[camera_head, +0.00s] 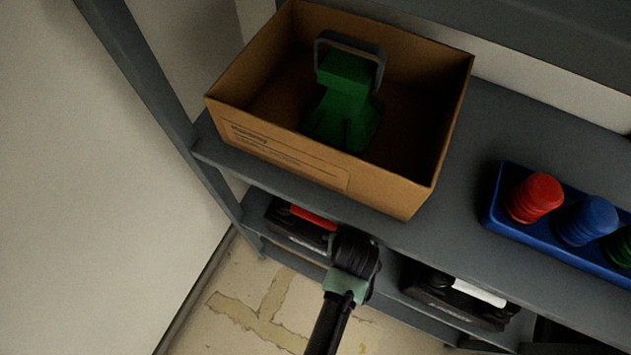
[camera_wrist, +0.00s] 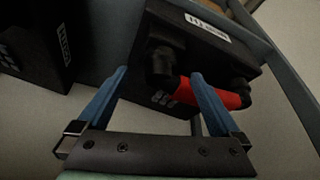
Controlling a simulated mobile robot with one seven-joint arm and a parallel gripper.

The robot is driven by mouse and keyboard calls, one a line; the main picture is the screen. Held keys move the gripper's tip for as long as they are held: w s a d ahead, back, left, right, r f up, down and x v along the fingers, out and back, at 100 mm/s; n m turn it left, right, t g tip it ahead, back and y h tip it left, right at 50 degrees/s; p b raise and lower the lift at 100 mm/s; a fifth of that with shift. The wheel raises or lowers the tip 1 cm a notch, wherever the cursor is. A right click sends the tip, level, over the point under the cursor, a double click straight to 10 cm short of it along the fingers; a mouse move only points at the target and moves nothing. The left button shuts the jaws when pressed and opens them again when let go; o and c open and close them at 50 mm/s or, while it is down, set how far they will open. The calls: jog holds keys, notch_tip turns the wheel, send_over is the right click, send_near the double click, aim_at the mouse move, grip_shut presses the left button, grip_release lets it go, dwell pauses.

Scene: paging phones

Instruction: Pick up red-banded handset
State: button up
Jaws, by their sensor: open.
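The red-banded handset (camera_wrist: 210,94) is a dark bar with a red middle, lying on a black phone base (camera_wrist: 190,35) in the wrist view. In the head view the red band (camera_head: 312,217) shows on the lower shelf, just left of my wrist, which hides part of the phone. My gripper (camera_wrist: 158,80) is open, with blue fingers pointing at the phone. The right finger overlaps the red band in the picture, and the left finger is off to the left of the handset. I cannot tell whether a finger touches it. Nothing is held between the fingers.
A second black phone with a white-banded handset (camera_head: 479,292) stands to the right on the lower shelf. Above, an open cardboard box (camera_head: 290,160) holds a green object (camera_head: 345,100). A blue tray (camera_head: 495,213) holds red, blue and green ribbed pieces. A shelf post (camera_head: 150,85) stands at left.

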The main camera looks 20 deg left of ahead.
jog(key=b+x, duration=0.1)
jog(key=x, duration=0.3)
jog(key=shift+f, duration=0.4)
grip_shut()
